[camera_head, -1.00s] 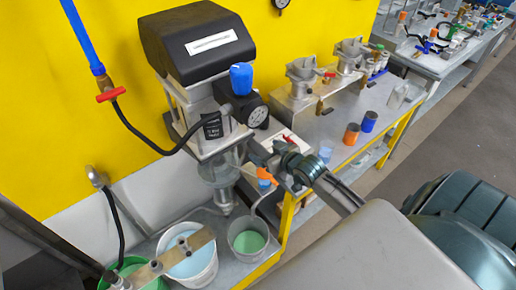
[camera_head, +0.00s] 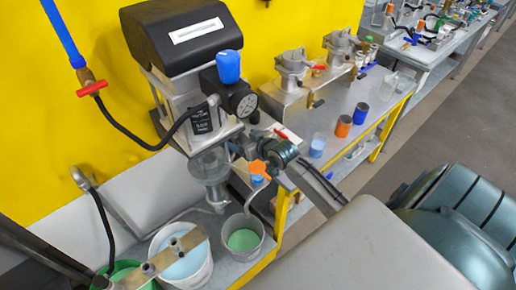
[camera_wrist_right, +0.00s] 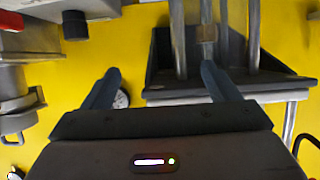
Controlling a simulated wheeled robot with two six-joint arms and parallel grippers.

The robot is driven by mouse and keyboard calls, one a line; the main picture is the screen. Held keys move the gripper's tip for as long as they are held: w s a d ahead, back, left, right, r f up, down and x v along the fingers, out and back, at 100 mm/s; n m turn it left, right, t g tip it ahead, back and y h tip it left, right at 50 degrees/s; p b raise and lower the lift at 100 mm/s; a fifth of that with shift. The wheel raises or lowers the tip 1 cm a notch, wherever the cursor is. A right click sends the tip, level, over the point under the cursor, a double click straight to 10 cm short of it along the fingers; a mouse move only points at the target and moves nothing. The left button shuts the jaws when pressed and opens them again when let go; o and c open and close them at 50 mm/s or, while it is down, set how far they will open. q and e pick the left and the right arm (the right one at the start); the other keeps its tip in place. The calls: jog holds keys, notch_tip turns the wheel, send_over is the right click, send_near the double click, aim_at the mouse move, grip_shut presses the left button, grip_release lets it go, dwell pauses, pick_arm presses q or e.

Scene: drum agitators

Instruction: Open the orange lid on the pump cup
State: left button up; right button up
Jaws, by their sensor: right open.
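The orange lid (camera_head: 260,169) shows as a small orange lobed shape beside my right gripper, with a bit of blue just below it. The cup under it is mostly hidden, so I cannot tell whether the lid is closed. My right gripper (camera_head: 250,145) is close to the pump's right side and looks empty. In the right wrist view its two fingers (camera_wrist_right: 160,85) are spread apart, with nothing between them. The lid is not recognisable there.
A pail of blue liquid (camera_head: 181,268) and a cup of green liquid (camera_head: 243,240) stand below the pump. Orange (camera_head: 343,127) and blue (camera_head: 361,113) cans stand on the bench at right. A yellow wall is behind.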

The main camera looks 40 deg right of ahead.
jog(key=shift+s, duration=0.1)
jog(key=s+p, duration=0.1)
jog(key=s, duration=0.1)
jog(key=s+p, duration=0.1)
jog(key=s, duration=0.2)
jog(key=s+f+p, duration=0.1)
jog(key=s, duration=0.2)
jog(key=shift+d, duration=0.3)
jog(key=s+d+f, duration=0.1)
jog(key=s, duration=1.2)
jog(key=shift+f, duration=0.25)
jog(key=w+f+b, duration=0.1)
jog(key=f+b, duration=0.1)
jog(key=b, duration=0.1)
jog(key=w+f+b, duration=0.2)
jog(key=b, duration=0.2)
jog(key=shift+w+a+f, duration=0.1)
jog(key=shift+w+f, duration=0.2)
jog(key=shift+f, duration=0.05)
